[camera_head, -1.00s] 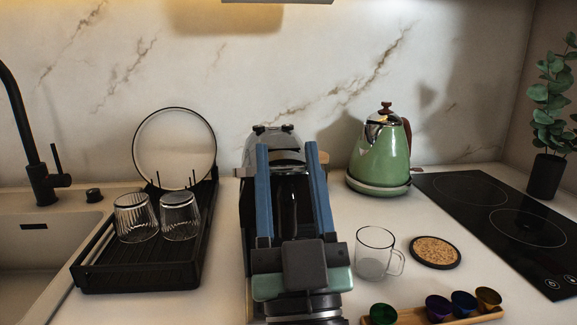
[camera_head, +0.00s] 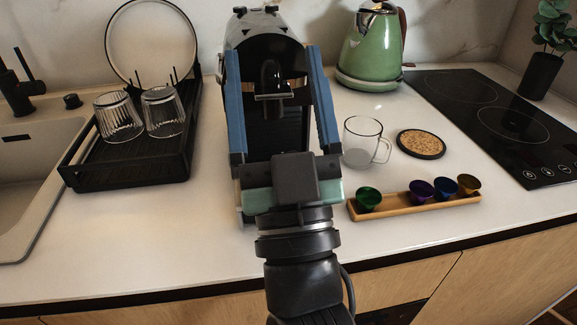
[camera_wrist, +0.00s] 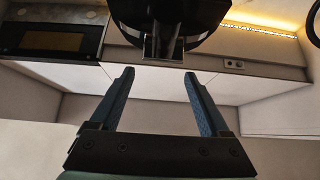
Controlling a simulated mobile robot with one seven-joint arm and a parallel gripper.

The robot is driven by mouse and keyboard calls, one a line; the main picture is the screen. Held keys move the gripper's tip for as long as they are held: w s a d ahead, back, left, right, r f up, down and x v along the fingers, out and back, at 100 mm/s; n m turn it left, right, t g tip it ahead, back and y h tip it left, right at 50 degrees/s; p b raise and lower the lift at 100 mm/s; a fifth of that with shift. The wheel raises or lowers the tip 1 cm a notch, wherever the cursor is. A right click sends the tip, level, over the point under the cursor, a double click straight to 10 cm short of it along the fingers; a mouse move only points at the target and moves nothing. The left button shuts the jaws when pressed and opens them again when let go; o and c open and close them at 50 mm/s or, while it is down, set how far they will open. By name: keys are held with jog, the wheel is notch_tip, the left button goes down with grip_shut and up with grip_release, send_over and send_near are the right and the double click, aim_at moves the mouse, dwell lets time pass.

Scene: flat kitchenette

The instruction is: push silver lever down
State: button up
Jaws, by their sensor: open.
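The coffee machine (camera_head: 262,48) stands at the back middle of the counter, with a silver and black rounded top and a dark spout on its front. A silver band (camera_head: 238,32) on its top may be the silver lever; I cannot tell for sure. My gripper (camera_head: 268,60) is open and empty, its two blue fingers spread in front of the machine and overlapping its sides in the head view. In the wrist view my gripper (camera_wrist: 160,73) is below a black rounded part with a metal piece (camera_wrist: 162,42) hanging from it. I see no contact.
A black rack (camera_head: 130,160) with two glasses and a plate stands left. A glass mug (camera_head: 357,142), a cork coaster (camera_head: 420,143) and a wooden tray (camera_head: 410,202) of colored capsules are right. A green kettle (camera_head: 370,48) stands behind, beside the black hob (camera_head: 490,110).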

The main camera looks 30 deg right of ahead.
jog(key=b+v, duration=0.1)
jog(key=v, duration=0.8)
jog(key=shift+s+f, duration=0.2)
